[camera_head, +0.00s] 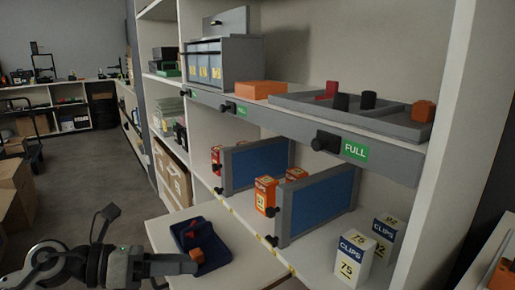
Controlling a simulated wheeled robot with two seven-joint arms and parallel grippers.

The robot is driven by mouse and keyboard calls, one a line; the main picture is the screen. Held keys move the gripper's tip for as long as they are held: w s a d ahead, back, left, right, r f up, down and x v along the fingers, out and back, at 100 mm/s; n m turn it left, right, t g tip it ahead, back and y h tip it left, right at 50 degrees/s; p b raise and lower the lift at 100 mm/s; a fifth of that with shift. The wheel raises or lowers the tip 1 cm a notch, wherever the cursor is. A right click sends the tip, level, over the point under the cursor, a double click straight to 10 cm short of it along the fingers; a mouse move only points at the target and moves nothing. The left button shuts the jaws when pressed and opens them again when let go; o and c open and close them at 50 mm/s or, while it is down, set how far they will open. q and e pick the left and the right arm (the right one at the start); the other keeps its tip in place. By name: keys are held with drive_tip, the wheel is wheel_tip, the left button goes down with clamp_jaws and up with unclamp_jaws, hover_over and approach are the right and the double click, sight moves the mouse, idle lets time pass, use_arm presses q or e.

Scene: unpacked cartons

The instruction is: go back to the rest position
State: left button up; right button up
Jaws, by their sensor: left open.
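My left gripper (165,263) reaches in from the lower left, dark and grey, with its finger end beside a small dark blue tray (216,262). The tray sits on a pale surface (160,230) in front of the shelf and holds a red piece (190,230) and an orange block (197,255). The orange block is close to the fingertip; I cannot tell whether they touch. I see nothing held in the gripper. My right gripper is not in view.
The shelf unit (462,100) has blue-panelled dividers (318,208), orange boxes and CLIPS cartons (354,257). Above are a grey tray (400,126), an orange box (261,89) and a drawer unit (222,62). Brown cartons (12,190) stand at left; the floor (95,175) between is clear.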

use_arm(q)
drive_tip(key=s+f+m+t+y+p, duration=0.2)
drive_tip(key=s+f+m+y, duration=0.3)
drive_tip(key=m, duration=1)
drive_tip(key=s+f+m+t+y+p, duration=0.3)
drive_tip(key=s+f+m+y, duration=0.2)
drive_tip(key=s+f+m, duration=0.5)
wheel_tip(320, 180, down, 2)
drive_tip(key=m, duration=0.5)
drive_tip(key=shift+m+t+y+p, duration=0.3)
drive_tip(key=shift+t+y, duration=0.1)
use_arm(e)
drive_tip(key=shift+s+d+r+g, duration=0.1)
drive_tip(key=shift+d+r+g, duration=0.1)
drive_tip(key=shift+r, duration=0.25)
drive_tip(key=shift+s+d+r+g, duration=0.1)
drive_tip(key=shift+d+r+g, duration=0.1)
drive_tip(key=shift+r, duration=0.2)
use_arm(q)
drive_tip(key=shift+s, duration=0.1)
